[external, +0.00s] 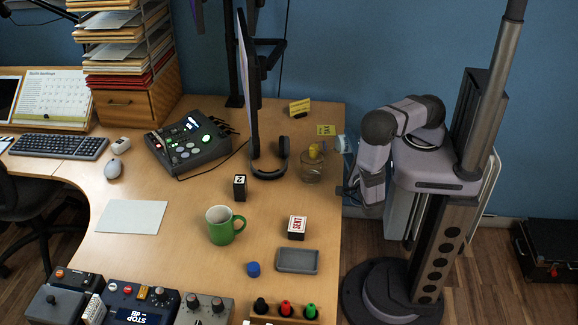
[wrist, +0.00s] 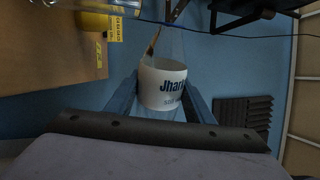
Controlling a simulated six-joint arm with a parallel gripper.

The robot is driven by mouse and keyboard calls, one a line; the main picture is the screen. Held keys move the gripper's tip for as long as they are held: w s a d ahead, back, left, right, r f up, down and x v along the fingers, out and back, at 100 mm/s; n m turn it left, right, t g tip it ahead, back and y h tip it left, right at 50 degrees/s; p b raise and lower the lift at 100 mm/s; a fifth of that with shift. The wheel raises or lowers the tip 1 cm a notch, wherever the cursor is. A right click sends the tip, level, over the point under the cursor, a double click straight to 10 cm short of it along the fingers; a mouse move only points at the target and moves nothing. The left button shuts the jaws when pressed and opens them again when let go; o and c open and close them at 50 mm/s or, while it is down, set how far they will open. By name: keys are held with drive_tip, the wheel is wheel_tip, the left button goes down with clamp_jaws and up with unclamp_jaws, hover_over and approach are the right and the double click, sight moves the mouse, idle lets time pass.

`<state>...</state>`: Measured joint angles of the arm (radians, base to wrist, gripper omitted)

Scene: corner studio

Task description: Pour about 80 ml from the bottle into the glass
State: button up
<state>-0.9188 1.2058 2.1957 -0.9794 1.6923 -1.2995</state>
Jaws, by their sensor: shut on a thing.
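The bottle (wrist: 163,88) has a white label with dark blue lettering and sits between my two blue fingers in the wrist view. My gripper (wrist: 163,103) is shut on it. In the external view the bottle (external: 345,146) shows only in part, pale and clear, beside my arm and just past the table's right edge. The glass (external: 311,173) is a clear round vessel on the table near that edge, left of the bottle and apart from my fingers. A yellow thing shows at its top; I cannot tell whether it is inside or behind. The liquid level is unclear.
Headphones (external: 269,165) and a monitor (external: 248,90) stand left of the glass. Small yellow cards (external: 326,130) are behind it. A green mug (external: 224,225), a stamp block (external: 297,227) and a grey tray (external: 297,260) are nearer the front. The tabletop just before the glass is clear.

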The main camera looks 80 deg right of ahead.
drive_tip(key=shift+r+n+p, duration=0.45)
drive_tip(key=shift+n+p, duration=0.1)
drive_tip(key=shift+n, duration=0.05)
drive_tip(key=shift+s+d+r+t, duration=0.15)
drive_tip(key=shift+s+d+t, duration=0.05)
drive_tip(key=shift+t, duration=0.1)
idle(0.3)
drive_tip(key=shift+s+r+n+p, duration=0.1)
drive_tip(key=shift+r+n+p, duration=0.45)
drive_tip(key=shift+n+p, duration=0.55)
idle(1.0)
drive_tip(key=f+m+b, duration=0.1)
drive_tip(key=b, duration=0.1)
drive_tip(key=f+m+b, duration=0.2)
drive_tip(key=shift+s+d+f, duration=0.1)
drive_tip(key=shift+s+f, duration=0.1)
drive_tip(key=shift+f+m+g+b, duration=0.4)
drive_tip(key=shift+m+g+b, duration=0.15)
drive_tip(key=shift+b, duration=0.4)
drive_tip(key=shift+m, duration=0.45)
drive_tip(key=shift+r, duration=0.2)
drive_tip(key=shift+s+f+m+g+b, duration=0.15)
drive_tip(key=shift+s+m+g+b, duration=0.15)
drive_tip(key=shift+m+b, duration=0.55)
drive_tip(key=shift+d+m+g, duration=0.1)
drive_tip(key=shift+m+g, duration=0.15)
drive_tip(key=shift+m, duration=0.1)
